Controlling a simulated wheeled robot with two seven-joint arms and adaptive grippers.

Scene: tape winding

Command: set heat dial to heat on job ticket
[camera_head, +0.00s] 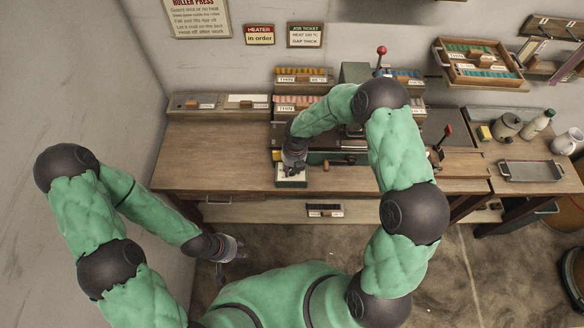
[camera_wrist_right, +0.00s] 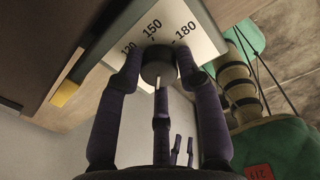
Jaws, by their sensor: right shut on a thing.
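The heat dial is a dark round knob (camera_wrist_right: 158,66) on a pale scale plate (camera_wrist_right: 205,38) marked 120, 150 and 180. My right gripper (camera_wrist_right: 158,78) is shut on the knob, with dark fingers around its sides. A thin light mark shows on the knob's near side; I cannot tell what it reads. In the head view my right gripper (camera_head: 292,170) is over the dial box (camera_head: 291,183) at the bench's front edge and hides the knob. The job ticket (camera_head: 305,35) hangs on the wall; its heat figure is too small to read surely. My left gripper (camera_head: 236,250) hangs low before the bench; its opening is unclear.
The wooden bench (camera_head: 215,155) is clear at its left. Racks of labelled strips (camera_head: 302,75) and a press with red-knobbed levers (camera_head: 382,51) stand behind my right arm. A metal tray (camera_head: 531,171) and jars (camera_head: 507,126) are at the right. A heater sign (camera_head: 259,34) hangs beside the ticket.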

